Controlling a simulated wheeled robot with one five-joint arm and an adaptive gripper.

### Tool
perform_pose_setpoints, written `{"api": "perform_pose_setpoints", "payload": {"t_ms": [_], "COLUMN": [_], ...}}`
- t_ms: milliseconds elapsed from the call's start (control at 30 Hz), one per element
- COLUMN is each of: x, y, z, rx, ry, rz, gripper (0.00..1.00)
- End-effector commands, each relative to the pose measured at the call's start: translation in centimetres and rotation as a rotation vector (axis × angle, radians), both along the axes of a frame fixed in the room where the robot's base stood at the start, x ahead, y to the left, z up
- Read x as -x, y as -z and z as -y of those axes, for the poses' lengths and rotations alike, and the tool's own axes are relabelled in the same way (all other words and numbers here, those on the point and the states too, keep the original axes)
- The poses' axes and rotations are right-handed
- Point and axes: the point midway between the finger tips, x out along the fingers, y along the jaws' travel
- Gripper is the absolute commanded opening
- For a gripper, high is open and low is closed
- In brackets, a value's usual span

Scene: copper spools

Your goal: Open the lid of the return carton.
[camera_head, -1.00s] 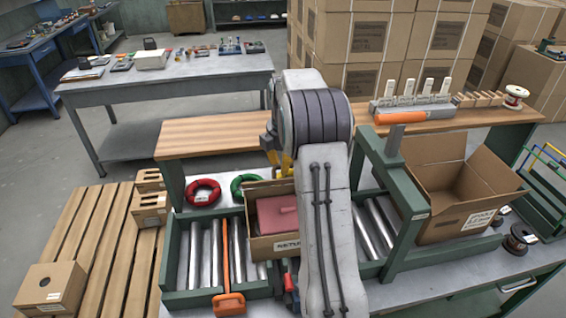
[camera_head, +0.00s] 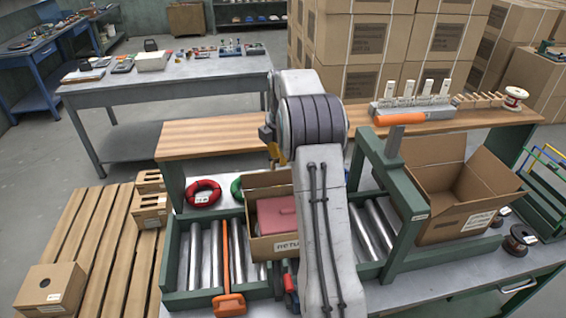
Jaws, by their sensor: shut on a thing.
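The return carton (camera_head: 283,247) is a small brown box with a printed label on its front, standing on the roller conveyor left of my arm. Its lid (camera_head: 262,181) stands raised at the back, so the inside shows. A flat red-pink thing (camera_head: 276,216) lies inside. My gripper (camera_head: 274,160), with yellow parts, is at the lid's top edge and shut on it. My arm covers the carton's right side and part of the gripper, so the exact contact is hidden.
A larger open carton (camera_head: 447,232) stands right of a green frame (camera_head: 395,205). A red wire spool (camera_head: 203,193) and a partly hidden green one (camera_head: 237,187) lie behind the conveyor. An orange-handled tool (camera_head: 228,303) is left of the carton. A wooden shelf (camera_head: 205,136) runs behind.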

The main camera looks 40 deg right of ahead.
Motion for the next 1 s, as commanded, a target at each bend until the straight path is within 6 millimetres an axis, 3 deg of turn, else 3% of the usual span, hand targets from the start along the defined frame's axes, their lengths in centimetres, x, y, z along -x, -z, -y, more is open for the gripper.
{"api": "perform_pose_setpoints", "payload": {"t_ms": [600, 1000], "x": [-4.6, -5.7], "y": [-0.4, -0.4], "z": [2.2, 2.7], "rx": [-0.004, -0.007], "ry": [0.0, -0.001], "rz": [-0.007, -0.012], "gripper": [0.0, 0.0]}}
